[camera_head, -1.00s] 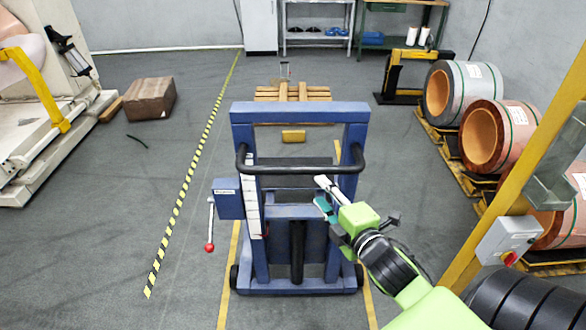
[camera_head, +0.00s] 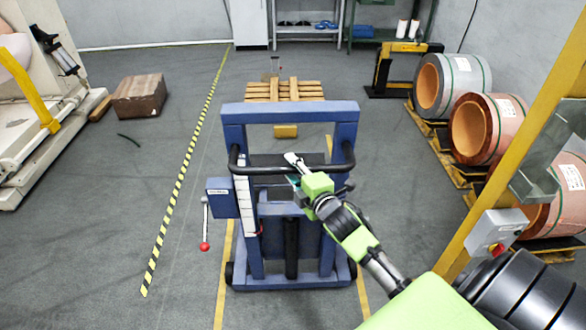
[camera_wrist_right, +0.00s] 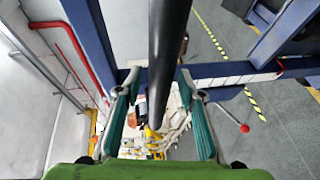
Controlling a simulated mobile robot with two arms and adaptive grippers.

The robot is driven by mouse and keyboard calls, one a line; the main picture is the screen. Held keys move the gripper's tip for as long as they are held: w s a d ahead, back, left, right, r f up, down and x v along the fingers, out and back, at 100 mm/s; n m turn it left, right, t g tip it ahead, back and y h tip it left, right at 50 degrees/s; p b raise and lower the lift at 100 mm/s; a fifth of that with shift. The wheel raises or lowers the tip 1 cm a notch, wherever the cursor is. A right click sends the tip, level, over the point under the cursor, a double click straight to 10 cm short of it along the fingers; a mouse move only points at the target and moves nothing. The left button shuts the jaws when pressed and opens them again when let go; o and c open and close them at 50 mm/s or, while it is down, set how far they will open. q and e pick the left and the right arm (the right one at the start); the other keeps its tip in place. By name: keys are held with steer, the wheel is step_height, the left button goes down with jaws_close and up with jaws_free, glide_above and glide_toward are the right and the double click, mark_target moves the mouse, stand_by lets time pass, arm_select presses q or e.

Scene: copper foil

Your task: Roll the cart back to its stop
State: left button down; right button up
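The cart (camera_head: 233,152) is a blue upright frame on small wheels, standing between two yellow floor lines. Its black handlebar (camera_head: 270,170) crosses the near side of the frame. My right gripper (camera_head: 293,168) is at the right half of the handlebar. In the right wrist view the gripper (camera_wrist_right: 160,100) is open, and the black bar (camera_wrist_right: 168,50) runs lengthwise between the spread fingers, with a gap on each side. A yellow block (camera_head: 285,131) shows beyond the cart, through its frame; I cannot tell if it is the stop. My left gripper is not in view.
A wooden pallet (camera_head: 285,92) lies beyond the cart. Copper coils (camera_head: 472,128) on pallets line the right, behind a yellow post (camera_head: 512,160). A brown box (camera_head: 139,96) and a machine stand at left. A lever with a red knob (camera_head: 204,246) sticks out left of the cart.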

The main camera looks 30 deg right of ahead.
steer(key=shift+c, duration=0.4)
jaws_close()
